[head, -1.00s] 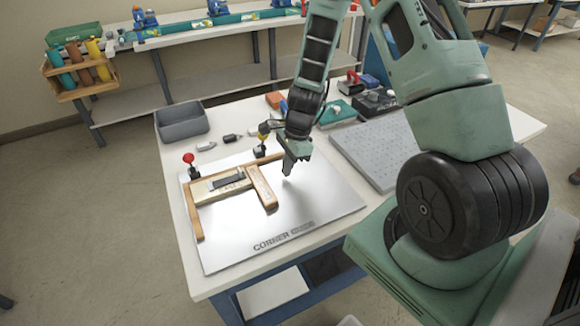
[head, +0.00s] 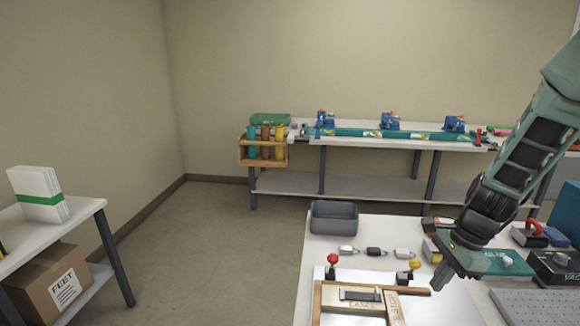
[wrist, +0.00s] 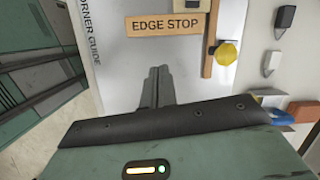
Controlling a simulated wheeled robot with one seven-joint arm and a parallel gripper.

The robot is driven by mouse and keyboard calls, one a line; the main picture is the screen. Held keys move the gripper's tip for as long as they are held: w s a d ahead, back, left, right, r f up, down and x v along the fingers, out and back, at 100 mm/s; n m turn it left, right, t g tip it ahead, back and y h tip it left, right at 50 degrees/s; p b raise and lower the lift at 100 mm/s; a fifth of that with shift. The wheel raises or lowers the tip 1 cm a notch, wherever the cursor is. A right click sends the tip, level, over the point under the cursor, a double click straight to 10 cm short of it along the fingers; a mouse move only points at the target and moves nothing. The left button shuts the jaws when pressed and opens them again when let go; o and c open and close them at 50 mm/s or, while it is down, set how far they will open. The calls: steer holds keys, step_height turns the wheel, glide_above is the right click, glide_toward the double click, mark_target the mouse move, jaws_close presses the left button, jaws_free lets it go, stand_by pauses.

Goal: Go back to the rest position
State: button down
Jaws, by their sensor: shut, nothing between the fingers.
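My gripper (head: 440,280) hangs at the lower right of the head view, above the worktable, with its fingers pointing down. In the wrist view its two fingers (wrist: 157,86) lie together, shut and empty. Below it is the white corner guide plate (wrist: 120,70) with wooden strips. A wooden block labelled EDGE STOP (wrist: 163,25) lies beyond the fingertips in the wrist view, apart from them. A yellow knob (wrist: 226,53) stands to its right.
A grey bin (head: 334,217) stands at the table's far left corner, near a red knob (head: 332,259). A shelf with a carton (head: 50,285) stands at left. Open floor lies between.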

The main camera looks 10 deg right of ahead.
steer(key=s+a+r+n, duration=0.2)
steer(key=a+n, duration=0.2)
steer(key=a, duration=0.1)
steer(key=s+a+r+n, duration=0.2)
steer(key=a+r+n, duration=0.1)
steer(key=a, duration=0.3)
steer(key=s+a+r+n+h, duration=0.1)
steer(key=s+a+r+n, duration=0.2)
steer(key=s+a+n, duration=0.2)
steer(key=s+a+r+n+h, duration=0.1)
steer(key=s+a+r+n, duration=0.2)
steer(key=s+n, duration=0.9)
steer(key=a+n, duration=0.2)
steer(key=a, duration=0.1)
steer(key=shift+s+a, duration=0.15)
steer(key=shift+s, duration=0.05)
